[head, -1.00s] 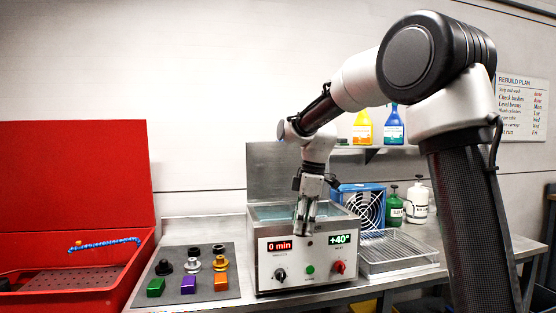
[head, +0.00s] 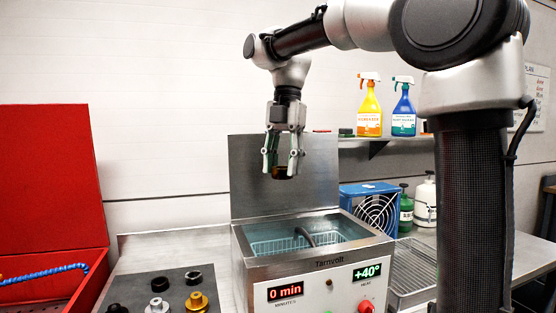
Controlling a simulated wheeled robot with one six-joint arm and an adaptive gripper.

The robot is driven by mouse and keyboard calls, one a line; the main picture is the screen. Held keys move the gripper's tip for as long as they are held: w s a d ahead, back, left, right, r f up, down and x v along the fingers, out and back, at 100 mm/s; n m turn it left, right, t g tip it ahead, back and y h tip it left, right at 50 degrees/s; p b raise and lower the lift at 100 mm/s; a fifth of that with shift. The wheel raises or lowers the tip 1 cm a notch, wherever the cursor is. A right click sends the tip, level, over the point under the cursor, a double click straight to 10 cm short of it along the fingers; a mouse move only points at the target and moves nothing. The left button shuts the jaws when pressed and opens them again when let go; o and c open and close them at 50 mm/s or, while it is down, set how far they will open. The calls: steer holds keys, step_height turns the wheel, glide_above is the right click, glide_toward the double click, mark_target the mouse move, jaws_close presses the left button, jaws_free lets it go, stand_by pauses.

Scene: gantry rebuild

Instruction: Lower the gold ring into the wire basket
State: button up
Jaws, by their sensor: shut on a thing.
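My gripper (head: 282,166) hangs pointing down, high above the cleaning tank. Its fingers are shut on a small, shaded brown-gold piece (head: 282,173), which I take to be the gold ring. The fingers partly cover the piece. The wire basket (head: 275,247) is pale blue-green and sits inside the open tank (head: 245,263) below. The held piece is well clear of the basket and seems to be over or behind the tank's rear. The exact depth is hard to tell.
The raised metal lid (head: 250,185) stands behind the tank. A grey mat (head: 135,290) at left holds a silver part (head: 157,308), a gold flanged part (head: 196,301) and black rings. A blue fan box (head: 370,205) and wire tray (head: 405,270) are at right.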

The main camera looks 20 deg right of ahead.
mark_target(283, 244)
step_height(283, 244, down, 10)
steer(key=shift+r, duration=0.2)
steer(key=shift+f, duration=0.1)
stand_by(0.8)
steer(key=shift+f, duration=4.95)
steer(key=o, duration=1.2)
